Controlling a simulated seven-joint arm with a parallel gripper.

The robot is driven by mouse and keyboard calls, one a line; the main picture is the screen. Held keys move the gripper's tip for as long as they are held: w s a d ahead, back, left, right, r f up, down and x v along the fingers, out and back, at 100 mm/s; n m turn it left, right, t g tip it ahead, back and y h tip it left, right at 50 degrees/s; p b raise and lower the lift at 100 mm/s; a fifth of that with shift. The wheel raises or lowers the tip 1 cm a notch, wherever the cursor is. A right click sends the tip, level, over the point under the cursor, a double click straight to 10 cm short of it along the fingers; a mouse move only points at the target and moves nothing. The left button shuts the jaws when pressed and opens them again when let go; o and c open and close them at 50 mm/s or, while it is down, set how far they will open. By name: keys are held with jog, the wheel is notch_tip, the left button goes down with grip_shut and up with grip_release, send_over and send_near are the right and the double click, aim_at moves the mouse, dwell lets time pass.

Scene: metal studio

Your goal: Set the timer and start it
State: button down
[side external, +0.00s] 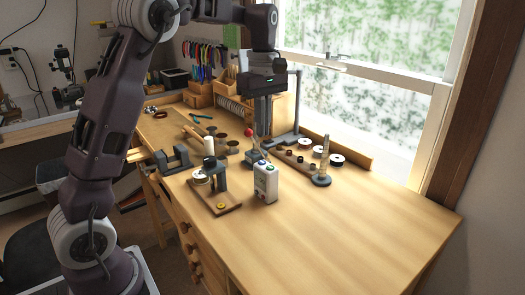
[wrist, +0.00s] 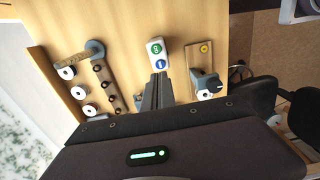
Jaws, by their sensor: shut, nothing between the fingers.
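The timer (side external: 265,184) is a small white box standing upright on the wooden bench, with coloured round marks on its face. In the wrist view the timer (wrist: 152,44) shows a green button (wrist: 156,48) and a blue button (wrist: 161,64). My gripper (side external: 262,134) points down above and slightly behind the timer in the side view. Its fingers are shut and empty. In the wrist view the fingertips (wrist: 159,76) appear just below the blue button. I cannot tell whether they touch the timer.
A wooden tray with a dark stand (side external: 218,178) is left of the timer. A rack with spools (side external: 297,161) and a ringed post (side external: 321,176) stand to the right. A vise (side external: 172,160) and a white candle-like cylinder (side external: 209,145) are farther left. The front right bench is clear.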

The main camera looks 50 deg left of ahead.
notch_tip(320, 180, down, 7)
jog(key=shift+f, duration=0.15)
jog(key=shift+f, duration=0.1)
jog(key=shift+s+f, duration=0.2)
jog(key=shift+f, duration=0.65)
notch_tip(320, 180, up, 15)
jog(key=shift+w+r, duration=0.15)
jog(key=shift+w, duration=0.1)
dwell(0.3)
send_near(261, 163)
jog(key=f, duration=0.6)
jog(key=shift+w+a+f, duration=0.15)
jog(key=shift+w+f, duration=0.15)
jog(key=shift+f, duration=0.1)
